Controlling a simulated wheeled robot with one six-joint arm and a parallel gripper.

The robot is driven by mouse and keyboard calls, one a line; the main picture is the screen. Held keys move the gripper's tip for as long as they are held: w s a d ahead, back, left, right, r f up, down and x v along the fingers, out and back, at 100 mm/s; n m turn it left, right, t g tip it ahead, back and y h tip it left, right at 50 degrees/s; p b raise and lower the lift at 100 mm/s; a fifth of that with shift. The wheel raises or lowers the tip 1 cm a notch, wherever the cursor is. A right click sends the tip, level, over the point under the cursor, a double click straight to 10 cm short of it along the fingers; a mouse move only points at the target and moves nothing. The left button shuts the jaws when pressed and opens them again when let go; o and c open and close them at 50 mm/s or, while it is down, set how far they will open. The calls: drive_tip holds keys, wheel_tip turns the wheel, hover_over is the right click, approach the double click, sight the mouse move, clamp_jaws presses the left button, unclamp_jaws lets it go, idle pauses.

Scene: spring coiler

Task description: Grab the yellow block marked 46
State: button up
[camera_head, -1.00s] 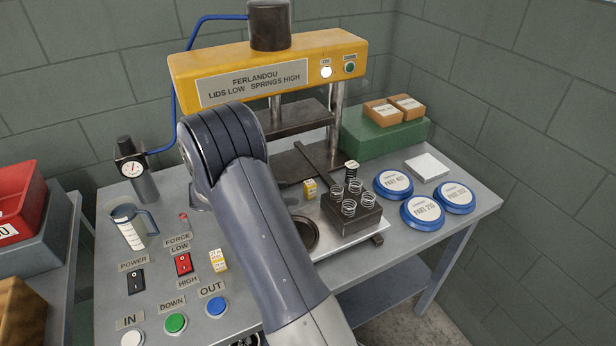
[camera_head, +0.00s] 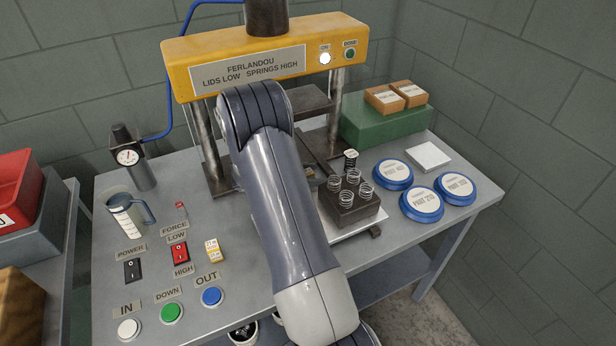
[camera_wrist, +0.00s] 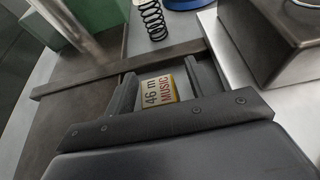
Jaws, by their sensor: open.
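The yellow block with a white label reading "46 m MUSIC" (camera_wrist: 158,91) shows in the wrist view. It sits between the two fingers of my gripper (camera_wrist: 161,72), which are apart, with a visible gap to the right finger; I cannot tell whether the left one touches it. In the head view my arm hides this block and most of my gripper. A second yellow and white block (camera_head: 213,251) stands on the bench by the force switch.
A dark bar (camera_wrist: 110,71) lies just beyond the fingertips. A dark block with several springs (camera_head: 352,208) stands right of my arm. Blue round lids (camera_head: 422,203) lie farther right. The yellow press (camera_head: 262,58) rises behind.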

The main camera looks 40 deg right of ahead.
drive_tip(key=shift+d+f, duration=0.15)
drive_tip(key=shift+d, duration=0.1)
drive_tip(key=shift+c, duration=0.4)
drive_tip(key=c, duration=1)
drive_tip(key=shift+o, duration=0.2)
